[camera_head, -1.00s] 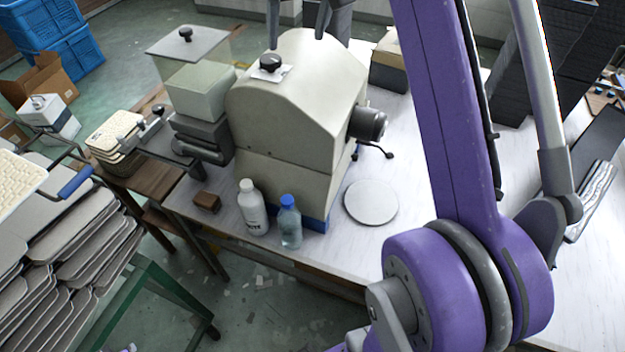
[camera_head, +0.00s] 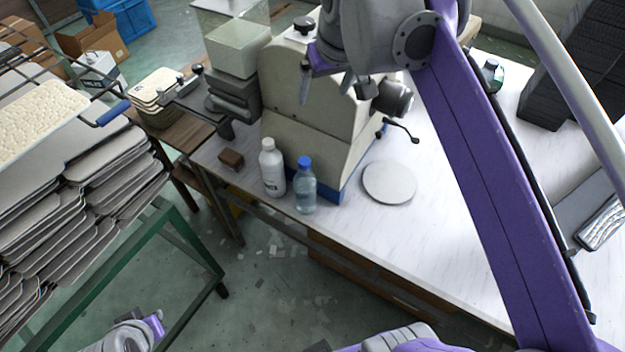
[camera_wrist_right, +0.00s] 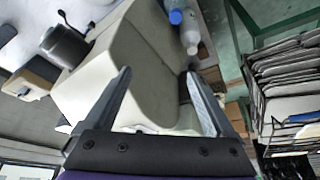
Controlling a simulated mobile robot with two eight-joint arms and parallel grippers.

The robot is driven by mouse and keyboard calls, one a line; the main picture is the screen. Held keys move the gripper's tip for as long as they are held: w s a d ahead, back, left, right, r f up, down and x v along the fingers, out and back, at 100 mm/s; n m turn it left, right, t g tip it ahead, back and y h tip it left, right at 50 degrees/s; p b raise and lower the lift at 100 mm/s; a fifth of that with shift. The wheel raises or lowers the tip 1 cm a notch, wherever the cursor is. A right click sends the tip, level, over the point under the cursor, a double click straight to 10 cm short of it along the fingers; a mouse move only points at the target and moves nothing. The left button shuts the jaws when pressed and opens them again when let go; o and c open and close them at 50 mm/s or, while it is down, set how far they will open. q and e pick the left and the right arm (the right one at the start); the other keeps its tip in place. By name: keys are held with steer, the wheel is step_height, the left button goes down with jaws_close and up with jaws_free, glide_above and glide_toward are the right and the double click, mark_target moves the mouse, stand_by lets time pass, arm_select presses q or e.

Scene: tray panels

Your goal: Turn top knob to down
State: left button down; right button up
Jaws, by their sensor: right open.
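The cream machine (camera_head: 285,115) stands on the white table. Its black top knob (camera_head: 303,25) shows on the upper surface, partly beside my right arm. My right gripper (camera_head: 325,97) is open and empty in front of the machine's upper part, below the knob in the picture. In the right wrist view, the open fingers (camera_wrist_right: 158,75) point at the machine's cream body (camera_wrist_right: 105,75). I cannot make out the top knob there for certain. Whether the fingers touch the machine is unclear. My left gripper does not show clearly in any view.
A white bottle (camera_head: 272,170) and a blue-capped bottle (camera_head: 304,188) stand before the machine, near the table's front edge. A round plate (camera_head: 389,183) lies to their right. A dark cylinder with a lever (camera_head: 393,98) sticks out of the machine's right side. A tray rack (camera_head: 90,200) stands left.

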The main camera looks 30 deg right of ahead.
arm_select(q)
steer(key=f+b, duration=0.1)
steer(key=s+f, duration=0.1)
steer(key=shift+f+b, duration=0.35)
arm_select(e)
steer(key=s+a+f, duration=0.2)
steer(key=a+f, duration=0.1)
steer(key=f, duration=0.5)
steer(key=s+a+f+n, duration=0.1)
steer(key=s+a+f, duration=0.2)
steer(key=f, duration=0.5)
steer(key=shift+s+f, duration=0.25)
steer(key=shift+a, duration=0.1)
